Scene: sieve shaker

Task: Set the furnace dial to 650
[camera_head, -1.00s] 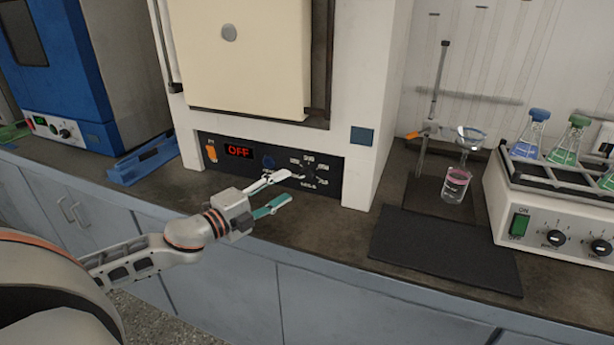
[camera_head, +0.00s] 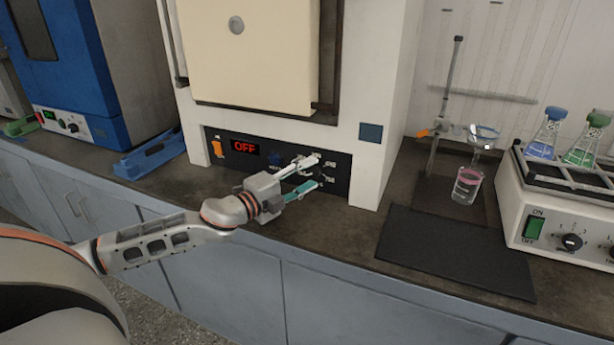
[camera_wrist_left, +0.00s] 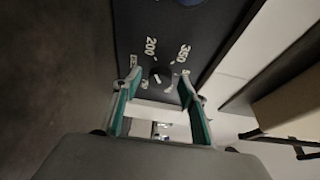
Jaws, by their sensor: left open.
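The white furnace (camera_head: 374,90) stands in the middle of the head view with its cream door shut. My left gripper (camera_head: 317,170) is open at the right part of the panel, one finger above and one below the dial area. In the left wrist view, the dark furnace dial (camera_wrist_left: 167,82) lies between the open fingertips, with the labels 200 and 350 beside it. I cannot tell whether a finger touches it or where it points. My right gripper is not in view.
A blue oven (camera_head: 75,65) and a blue tray (camera_head: 150,158) stand at left. At right are a dark mat (camera_head: 455,255), a stand with a beaker (camera_head: 467,186), and a shaker (camera_head: 545,225) with flasks. The counter's front edge runs below my arm.

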